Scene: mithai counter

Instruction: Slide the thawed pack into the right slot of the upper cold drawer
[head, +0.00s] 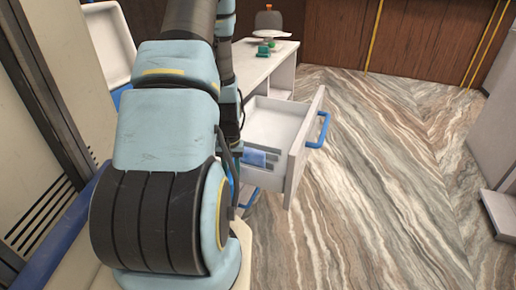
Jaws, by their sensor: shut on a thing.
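The upper cold drawer (299,157) is pulled out, a white box with a blue handle (322,130) on its front. A blue pack (253,157), which looks like the thawed pack, is low inside it beside grey dividers. My gripper (239,151) comes down at the drawer's left side, right against the pack, and is shut on it. My own arm hides most of the gripper and the drawer's left part. I cannot tell which slot the pack is in or over, or whether it touches the drawer floor.
A lower blue handle (250,203) shows under the open drawer. A white counter (255,66) behind carries a scale-like stand (268,33) and small green items (264,49). The marbled floor (390,170) to the right is clear.

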